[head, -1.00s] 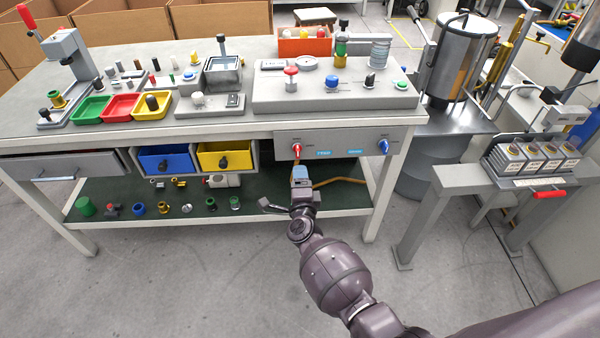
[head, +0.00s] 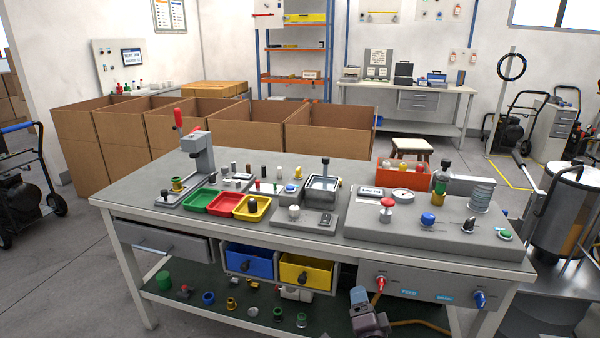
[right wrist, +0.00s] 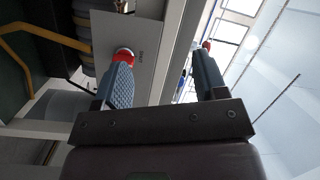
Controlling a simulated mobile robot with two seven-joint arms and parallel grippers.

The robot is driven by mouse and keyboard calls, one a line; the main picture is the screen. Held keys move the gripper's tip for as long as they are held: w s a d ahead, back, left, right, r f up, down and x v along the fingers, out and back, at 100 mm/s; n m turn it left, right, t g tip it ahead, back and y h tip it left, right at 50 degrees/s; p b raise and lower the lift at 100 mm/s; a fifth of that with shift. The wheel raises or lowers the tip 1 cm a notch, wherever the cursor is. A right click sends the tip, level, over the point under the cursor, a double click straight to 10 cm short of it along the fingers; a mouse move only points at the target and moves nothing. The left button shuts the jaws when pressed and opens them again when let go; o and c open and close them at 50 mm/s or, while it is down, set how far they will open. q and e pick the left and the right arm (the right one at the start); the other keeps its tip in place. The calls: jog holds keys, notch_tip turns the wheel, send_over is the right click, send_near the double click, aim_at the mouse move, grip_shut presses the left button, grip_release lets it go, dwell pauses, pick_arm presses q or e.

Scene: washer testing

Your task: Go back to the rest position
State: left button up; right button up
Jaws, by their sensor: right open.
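My right gripper (head: 360,298) shows at the bottom edge of the head view, in front of the workbench (head: 120,205) and just below the red knob (head: 380,282) on its front panel. In the right wrist view my right gripper (right wrist: 164,82) has its two fingers wide apart with nothing between them. The red knob (right wrist: 123,55) shows behind the left finger there, and I cannot tell whether they touch. My left gripper is in no view.
The bench top holds a grey control panel (head: 420,238), green, red and yellow trays (head: 252,208) and a press (head: 200,152). Blue and yellow drawers (head: 306,273) hang below. A metal tank (head: 562,215) stands at the right. Cardboard boxes (head: 330,138) stand behind.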

pick_arm(q)
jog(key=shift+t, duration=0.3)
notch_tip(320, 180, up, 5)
jog(key=p, duration=0.6)
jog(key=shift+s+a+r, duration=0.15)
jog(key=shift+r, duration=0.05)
pick_arm(e)
jog(key=s+d+n+g, duration=0.2)
jog(key=s+n, duration=0.3)
jog(key=s, duration=0.8)
jog(key=s+d+f+n+g, duration=0.1)
jog(key=s+d+n+g, duration=0.2)
jog(key=s, duration=1)
jog(key=s+d+n+g, duration=0.2)
jog(key=s+d+n, duration=0.4)
jog(key=s, duration=0.8)
jog(key=shift+d+f+n, duration=0.15)
jog(key=shift+n, duration=0.25)
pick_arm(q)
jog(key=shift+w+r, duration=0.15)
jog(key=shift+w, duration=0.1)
